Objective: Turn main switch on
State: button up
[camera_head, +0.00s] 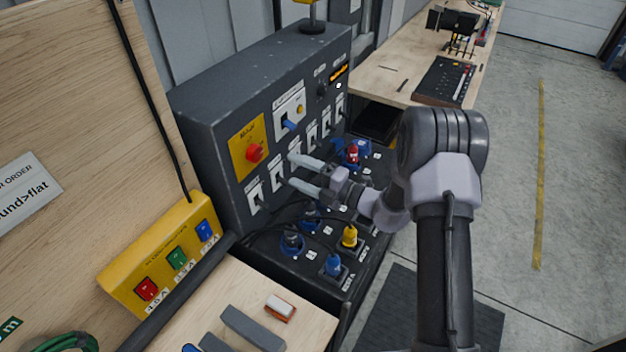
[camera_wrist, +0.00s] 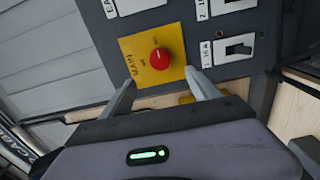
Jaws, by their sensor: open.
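The main switch is a red knob (camera_head: 254,152) on a yellow plate (camera_head: 247,136) on the front of the dark control panel. In the wrist view the red knob (camera_wrist: 160,58) sits on the yellow plate (camera_wrist: 134,47), with lettering beside it that reads MAIN. My gripper (camera_head: 299,174) is open, with its two pale fingers apart, in front of the panel and to the right of the knob in the head view. In the wrist view the knob appears beyond and between the fingertips (camera_wrist: 160,88). The fingers look apart from the knob, with nothing between them.
Several white-plated switches (camera_head: 278,177) line the panel (camera_head: 222,110) beside the knob. Blue and yellow plugs (camera_head: 349,236) with cables stand on the lower ledge. A yellow box (camera_head: 160,254) with coloured rockers sits at left. A wooden bench (camera_head: 385,82) stands behind; the floor at right is clear.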

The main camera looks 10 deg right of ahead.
jog(key=v, duration=0.5)
jog(key=s+a+n+g+b, duration=0.8)
jog(key=s+n+b, duration=0.45)
jog(key=n, duration=0.35)
jog(key=s+f+n+g+h+b, duration=0.2)
jog(key=s+f+n+h+b, duration=0.5)
jog(key=s+n, duration=0.45)
jog(key=s+d+f+n+t+h+b, duration=0.4)
jog(key=d+n+b, duration=0.4)
jog(key=n, duration=0.4)
jog(key=s+d+h, duration=0.1)
jog(key=s, duration=0.1)
jog(key=shift+s+d+f+t, duration=0.35)
jog(key=shift+d+t, duration=0.05)
